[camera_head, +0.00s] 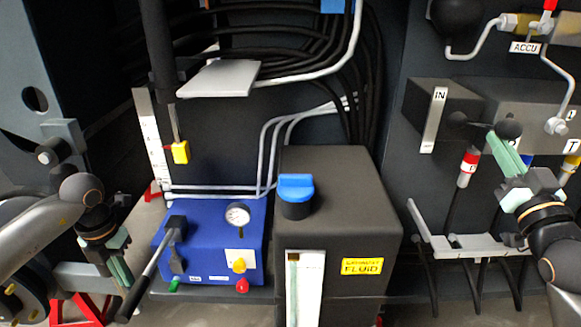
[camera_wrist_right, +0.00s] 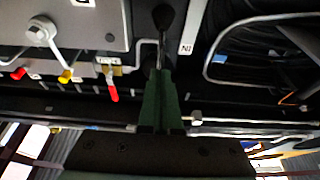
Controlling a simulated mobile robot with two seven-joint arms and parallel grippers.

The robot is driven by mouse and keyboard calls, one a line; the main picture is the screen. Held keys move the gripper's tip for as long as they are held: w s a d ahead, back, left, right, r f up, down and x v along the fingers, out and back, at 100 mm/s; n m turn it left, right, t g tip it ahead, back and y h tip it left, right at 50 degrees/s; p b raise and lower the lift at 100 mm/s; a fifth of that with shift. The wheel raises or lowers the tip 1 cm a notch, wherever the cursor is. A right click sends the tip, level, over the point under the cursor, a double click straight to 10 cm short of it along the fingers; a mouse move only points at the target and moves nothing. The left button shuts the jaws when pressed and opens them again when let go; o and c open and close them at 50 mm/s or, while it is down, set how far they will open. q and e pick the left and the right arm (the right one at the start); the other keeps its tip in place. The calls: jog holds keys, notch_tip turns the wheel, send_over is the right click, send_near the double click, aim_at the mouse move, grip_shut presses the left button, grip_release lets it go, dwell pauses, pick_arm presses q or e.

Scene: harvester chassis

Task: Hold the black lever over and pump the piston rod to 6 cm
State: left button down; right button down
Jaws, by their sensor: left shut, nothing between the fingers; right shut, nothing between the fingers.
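The black lever (camera_head: 508,128) has a round knob and sits on the front of the dark valve block marked IN. My right gripper (camera_head: 497,140) is shut and empty, its fingertips right at this lever; I cannot tell if they touch. The piston rod (camera_head: 174,122) hangs below a black cylinder, with a yellow pointer (camera_head: 181,152) beside a white scale (camera_head: 149,140). The pump handle (camera_head: 150,265) slants down-left from the blue pump (camera_head: 205,245). My left gripper (camera_head: 128,284) is shut and empty beside its lower end.
A dark fluid tank (camera_head: 345,225) with a blue cap (camera_head: 296,190) stands right of the pump. A grey plate (camera_head: 219,78) and black hoses are above. A light bracket rack (camera_head: 465,245) is below the valve block. A red-capped coupling (camera_head: 468,166) hangs nearby.

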pick_arm(q)
jog(key=shift+r, duration=0.25)
pick_arm(e)
jog(key=shift+r, duration=0.15)
notch_tip(320, 180, down, 8)
dwell(0.5)
jog(key=shift+r, duration=0.1)
jog(key=v, duration=1.2)
dwell(1.2)
